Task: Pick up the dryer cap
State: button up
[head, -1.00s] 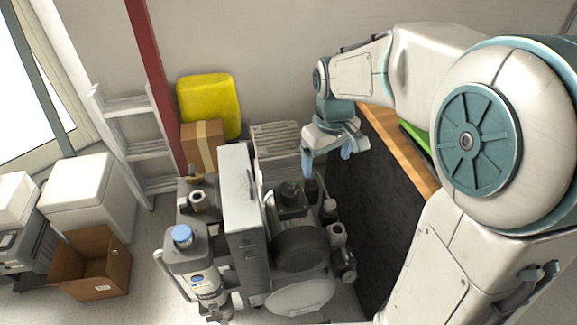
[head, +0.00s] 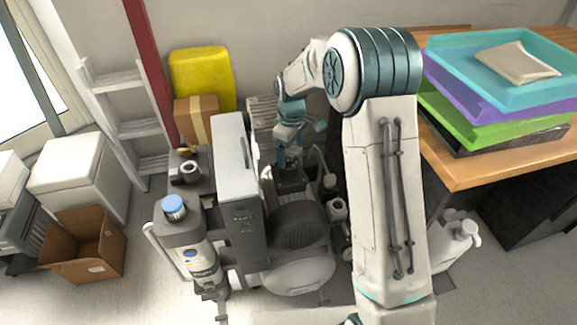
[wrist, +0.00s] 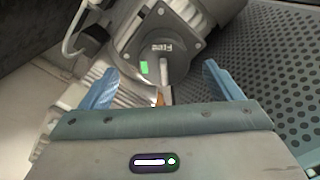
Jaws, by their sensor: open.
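My gripper (head: 290,158) points down over the compressor unit, its two blue fingers apart and nothing seen held. In the wrist view the open fingers (wrist: 162,82) stand either side of a dark grey square-topped part (wrist: 185,42). That part carries a pale upright post and a small green mark. It also shows below the gripper in the head view (head: 291,182), partly covered. I cannot tell for sure which piece is the dryer cap. A blue-capped bottle (head: 190,240) stands at the compressor's left front, away from my gripper.
A tall grey box (head: 237,185) stands close left of my gripper. A dark rounded motor housing (head: 298,226) is in front. The wooden desk (head: 480,165) with stacked trays (head: 500,75) is right of my arm. A perforated dark panel (wrist: 275,85) is close on the wrist view's right.

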aim_at(290, 159)
jog(key=shift+s+a+f+b, duration=0.1)
jog(key=shift+f+b, duration=0.25)
jog(key=shift+f, duration=1.45)
jog(key=shift+s+f+b, duration=0.1)
jog(key=shift+f+b, duration=0.2)
jog(key=shift+f, duration=1.5)
jog(key=c, duration=1.1)
